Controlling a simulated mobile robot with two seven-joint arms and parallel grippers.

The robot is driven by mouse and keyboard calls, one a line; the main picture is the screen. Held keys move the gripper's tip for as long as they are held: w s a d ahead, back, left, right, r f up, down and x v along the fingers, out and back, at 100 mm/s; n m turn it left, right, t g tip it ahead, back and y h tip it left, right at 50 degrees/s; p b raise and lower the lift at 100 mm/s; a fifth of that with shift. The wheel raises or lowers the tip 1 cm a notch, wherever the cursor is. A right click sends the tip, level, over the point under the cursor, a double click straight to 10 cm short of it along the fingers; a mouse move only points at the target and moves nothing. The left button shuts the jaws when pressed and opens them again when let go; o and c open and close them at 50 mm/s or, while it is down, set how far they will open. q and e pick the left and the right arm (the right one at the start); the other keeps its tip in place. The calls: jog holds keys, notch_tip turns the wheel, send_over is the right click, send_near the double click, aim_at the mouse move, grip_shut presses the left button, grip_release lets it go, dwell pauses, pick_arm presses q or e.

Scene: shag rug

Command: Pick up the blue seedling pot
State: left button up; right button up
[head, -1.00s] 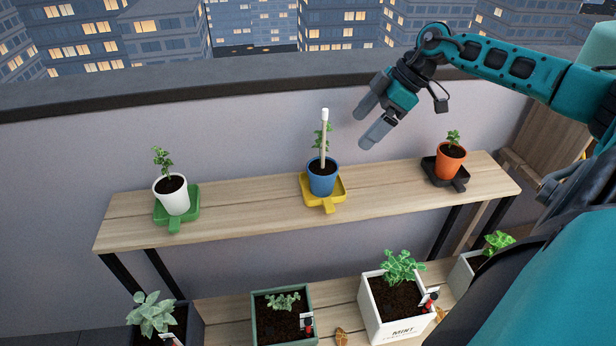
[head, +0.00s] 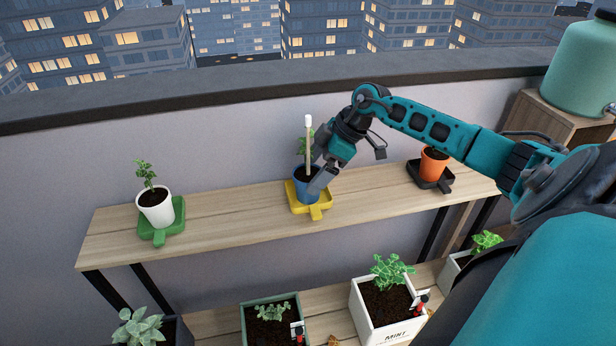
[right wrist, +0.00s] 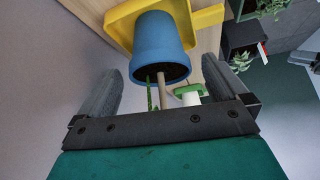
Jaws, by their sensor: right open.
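The blue seedling pot (head: 305,187) stands on a yellow tray (head: 318,210) in the middle of the upper shelf. It holds dark soil, a green seedling (head: 303,143) and a pale stake with a white tip (head: 308,138). My right gripper (head: 316,177) is at the pot's right side and hides part of it. In the right wrist view the blue pot (right wrist: 160,48) lies ahead between the two spread fingers, with a gap on each side. The right gripper is open and empty. My left gripper is not in view.
A white pot (head: 156,210) on a green tray (head: 172,231) stands at the left. An orange pot (head: 433,165) on a black tray (head: 445,183) stands at the right, below my right forearm. Planters, including the white MINT box (head: 393,333), fill the lower shelf. A wall rises behind.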

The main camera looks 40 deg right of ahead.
jog(key=shift+w+a+f, duration=0.15)
jog(key=shift+f, duration=0.2)
jog(key=shift+c, duration=0.2)
jog(key=c, duration=1)
jog(key=shift+c, duration=0.6)
jog(key=shift+r, duration=0.15)
